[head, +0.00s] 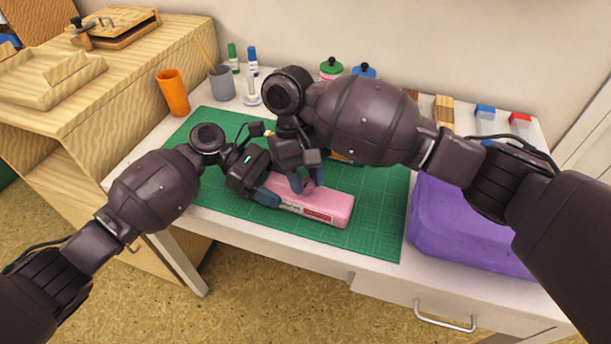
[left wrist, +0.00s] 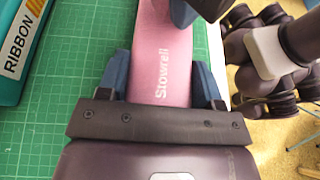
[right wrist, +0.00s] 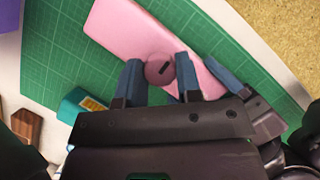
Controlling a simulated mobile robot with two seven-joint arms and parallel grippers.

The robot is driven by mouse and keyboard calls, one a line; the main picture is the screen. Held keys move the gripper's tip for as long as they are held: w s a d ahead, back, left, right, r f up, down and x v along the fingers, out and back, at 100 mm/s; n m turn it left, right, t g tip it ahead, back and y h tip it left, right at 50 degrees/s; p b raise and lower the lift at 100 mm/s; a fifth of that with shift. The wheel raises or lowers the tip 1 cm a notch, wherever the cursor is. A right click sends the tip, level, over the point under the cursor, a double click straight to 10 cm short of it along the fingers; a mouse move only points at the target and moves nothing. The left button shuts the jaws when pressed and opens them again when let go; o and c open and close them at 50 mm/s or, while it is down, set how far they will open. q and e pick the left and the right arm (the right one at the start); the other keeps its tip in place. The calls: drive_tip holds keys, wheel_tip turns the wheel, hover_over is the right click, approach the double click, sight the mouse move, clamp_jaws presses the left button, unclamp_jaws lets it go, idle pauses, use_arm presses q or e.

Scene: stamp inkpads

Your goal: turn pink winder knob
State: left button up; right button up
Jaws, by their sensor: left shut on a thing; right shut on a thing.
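The pink winder (head: 332,206) is a long pink box lying on the green mat (head: 375,225). It also shows in the left wrist view (left wrist: 165,50), with "Stowrell" printed on it. Its round pink knob (right wrist: 160,70) has a dark slot mark on top. My right gripper (head: 305,182) is shut on the knob from above, one blue finger on each side. My left gripper (left wrist: 162,82) is shut across the winder's left end, with a finger on each side of the box. In the head view the grippers hide that end and most of the knob.
A teal box marked "RIBBON" (left wrist: 22,35) lies close beside the winder. An orange cup (head: 173,93) and a grey cup (head: 222,83) stand at the back left. The mat in front of the winder is clear.

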drive_tip(key=o, duration=0.9)
drive_tip(key=shift+o, duration=0.2)
drive_tip(key=v, duration=1.2)
use_arm(q)
drive_tip(key=o, duration=1.1)
drive_tip(key=shift+c, duration=0.2)
